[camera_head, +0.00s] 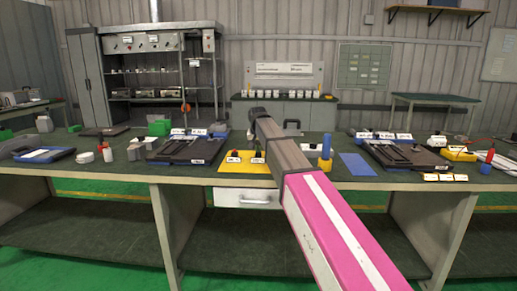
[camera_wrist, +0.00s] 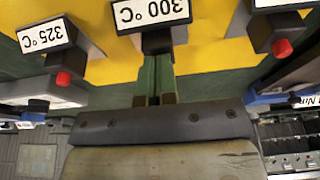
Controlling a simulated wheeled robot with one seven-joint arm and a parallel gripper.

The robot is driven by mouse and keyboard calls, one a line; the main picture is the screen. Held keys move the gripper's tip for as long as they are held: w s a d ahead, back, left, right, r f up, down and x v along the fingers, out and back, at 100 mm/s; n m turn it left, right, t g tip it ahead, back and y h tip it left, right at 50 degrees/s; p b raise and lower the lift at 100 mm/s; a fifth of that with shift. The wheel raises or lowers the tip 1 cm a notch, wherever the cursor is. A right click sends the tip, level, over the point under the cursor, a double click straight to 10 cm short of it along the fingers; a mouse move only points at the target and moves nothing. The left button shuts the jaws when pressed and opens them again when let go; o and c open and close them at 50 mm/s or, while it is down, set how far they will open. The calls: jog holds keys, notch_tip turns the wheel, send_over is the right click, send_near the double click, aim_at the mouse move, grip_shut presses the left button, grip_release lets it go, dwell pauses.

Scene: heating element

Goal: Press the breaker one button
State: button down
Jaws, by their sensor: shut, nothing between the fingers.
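A yellow panel (camera_head: 243,168) lies on the bench in the head view, with small labelled switches on it. The wrist view shows this yellow panel (camera_wrist: 205,30) close up, with a 325 °C label (camera_wrist: 47,36), a 300 °C label (camera_wrist: 151,11) and red buttons (camera_wrist: 63,78) and (camera_wrist: 282,47). My gripper (camera_wrist: 156,62) is shut and empty. Its fingertips point at the dark block (camera_wrist: 157,40) below the 300 °C label; I cannot tell whether they touch it. No label reading "breaker one" is legible. In the head view my arm hides the fingertips and part of the panel.
A blue-and-yellow cylinder (camera_head: 325,152) and a blue mat (camera_head: 357,164) are right of my arm. Dark devices stand at left (camera_head: 187,148) and right (camera_head: 405,154) of the panel. A drawer (camera_head: 246,197) hangs under the bench (camera_head: 120,172).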

jog(key=shift+s+f, duration=0.2)
jog(key=shift+f, duration=0.25)
jog(key=r, duration=0.4)
jog(key=shift+w+r, duration=0.25)
jog(key=shift+r, duration=0.1)
jog(key=v, duration=1)
